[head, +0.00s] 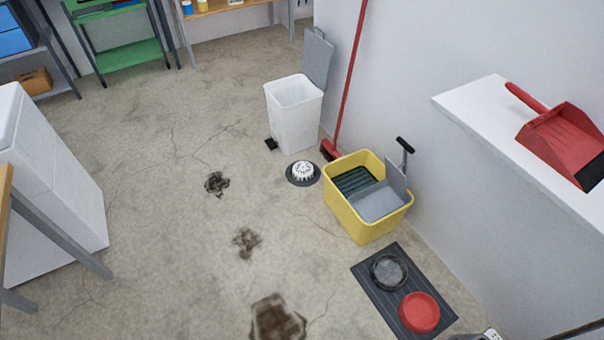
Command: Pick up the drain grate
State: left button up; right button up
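A white domed, ribbed piece (302,169) sits on a dark round ring (290,179) on the concrete floor, between the white bin and the yellow bucket. It looks like the drain grate. Its top is uncovered, and nothing is touching it from above. Neither of my grippers can be made out in the head view. A small grey and black piece (490,334) is cut off at the bottom right edge, and I cannot tell what it is.
A white pedal bin (294,118) with its lid up stands behind. A red broom (350,80) leans against the wall. A yellow mop bucket (352,216) stands to the right. A dark mat (391,316) holds two round items. A wall shelf (470,97) holds a red dustpan (562,140). The stained floor left is open.

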aim_at(302, 171)
jog(key=i+j+z, duration=0.15)
jog(key=z, duration=0.25)
jog(key=i+j+z, duration=0.2)
jog(key=z, duration=0.25)
jog(key=i+j+z, duration=0.1)
jog(key=j, duration=0.25)
jog(key=i+j+z, duration=0.15)
jog(key=j, duration=0.25)
jog(key=i+j+z, duration=0.1)
jog(key=i+j, duration=0.15)
jog(key=j, duration=0.15)
jog(key=i+j+z, duration=0.1)
jog(key=j, duration=0.35)
jog(key=i+j+z, duration=0.15)
jog(key=j, duration=0.25)
